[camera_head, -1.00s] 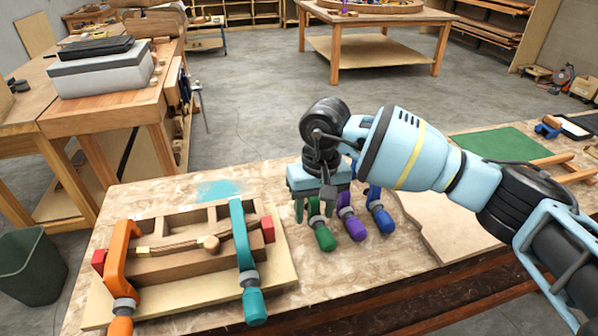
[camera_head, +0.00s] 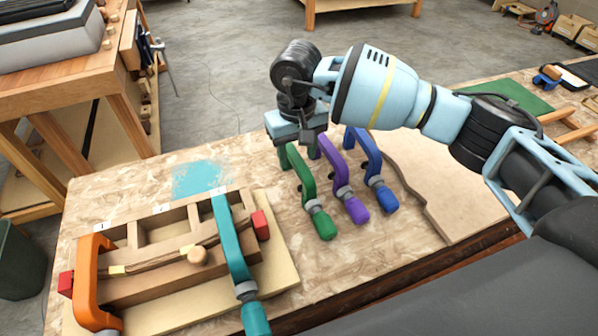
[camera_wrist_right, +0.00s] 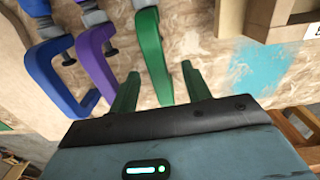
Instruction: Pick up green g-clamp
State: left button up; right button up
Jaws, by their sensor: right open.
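The green g-clamp (camera_head: 305,180) lies on the workbench, its handle toward the front edge. It is the leftmost of three loose clamps. My right gripper (camera_head: 297,148) is above its far end, pointing down. In the right wrist view, the open gripper (camera_wrist_right: 160,82) has one finger on each side of the green clamp's frame (camera_wrist_right: 153,50), with nothing visibly clasped. The fingertips' exact height over the clamp cannot be told. In the head view the gripper body hides the clamp's far end. My left gripper is not in view.
A purple clamp (camera_head: 332,160) and a blue clamp (camera_head: 368,155) lie close to the right. At left, an orange clamp (camera_head: 88,275) and a teal clamp (camera_head: 229,240) sit on a wooden form (camera_head: 170,280) holding a bent strip. Bare bench shows between form and green clamp.

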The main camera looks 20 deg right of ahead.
aim_at(299, 162)
jog(key=shift+f, duration=0.2)
jog(key=f, duration=0.2)
jog(key=f+p, duration=0.1)
jog(key=f, duration=0.1)
jog(key=shift+d+f, duration=0.2)
jog(key=shift+f, duration=0.15)
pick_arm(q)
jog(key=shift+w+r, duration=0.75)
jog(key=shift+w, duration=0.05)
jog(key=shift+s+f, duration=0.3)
pick_arm(e)
jog(key=shift+f, duration=0.3)
jog(key=shift+c, duration=0.5)
jog(key=c, duration=0.9)
jog(key=shift+r, duration=0.1)
